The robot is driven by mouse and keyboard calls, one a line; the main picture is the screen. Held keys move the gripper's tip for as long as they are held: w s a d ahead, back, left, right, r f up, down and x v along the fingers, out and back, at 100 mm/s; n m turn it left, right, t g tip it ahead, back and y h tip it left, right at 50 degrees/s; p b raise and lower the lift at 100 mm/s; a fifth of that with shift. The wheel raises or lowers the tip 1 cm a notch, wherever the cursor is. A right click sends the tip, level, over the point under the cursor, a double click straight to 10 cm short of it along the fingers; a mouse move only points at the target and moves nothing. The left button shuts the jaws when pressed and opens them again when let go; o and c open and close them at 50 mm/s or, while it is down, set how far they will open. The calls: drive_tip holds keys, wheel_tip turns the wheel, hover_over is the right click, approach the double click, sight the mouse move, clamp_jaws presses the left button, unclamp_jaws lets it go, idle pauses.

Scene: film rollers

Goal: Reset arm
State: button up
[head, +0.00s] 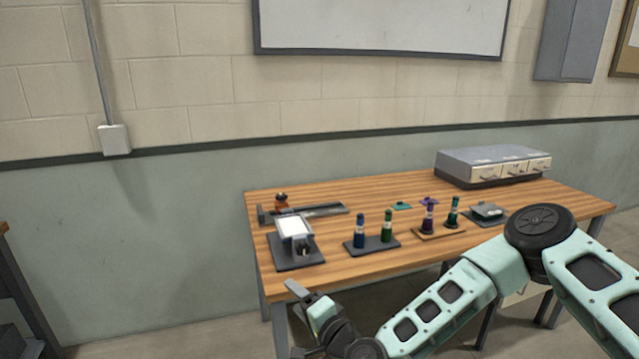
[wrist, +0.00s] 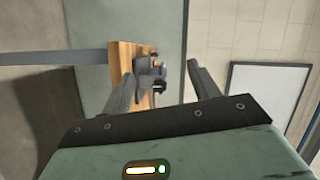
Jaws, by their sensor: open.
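My gripper (head: 303,298) is in front of the wooden table's (head: 370,262) front left corner in the head view, and my arm reaches in from the right. In the wrist view my gripper (wrist: 166,78) has its two fingers apart with nothing held between them. Part of the table (wrist: 122,62) and a dark device on it show sideways beyond the left finger.
The table holds a device with a white top (head: 294,226), a dark tray (head: 374,246) with a blue and a green roller, a wooden tray (head: 438,233) with two more rollers, and a grey drawer unit (head: 490,163). Free floor lies left of the table.

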drive_tip(key=s+r+n+g+h, duration=0.1)
drive_tip(key=s+r+n+g, duration=0.1)
drive_tip(key=s+n+g, duration=1)
drive_tip(key=s+d+r+n+h, duration=0.2)
drive_tip(key=s+d+r+h, duration=0.2)
drive_tip(key=s+d, duration=0.5)
drive_tip(key=s+d+r+n+g+h, duration=0.1)
drive_tip(key=s+d+r+h, duration=0.3)
drive_tip(key=s+d+r, duration=0.4)
drive_tip(key=shift+s+d+n+h, duration=0.4)
drive_tip(key=shift+s+d, duration=0.25)
drive_tip(key=shift+s, duration=0.15)
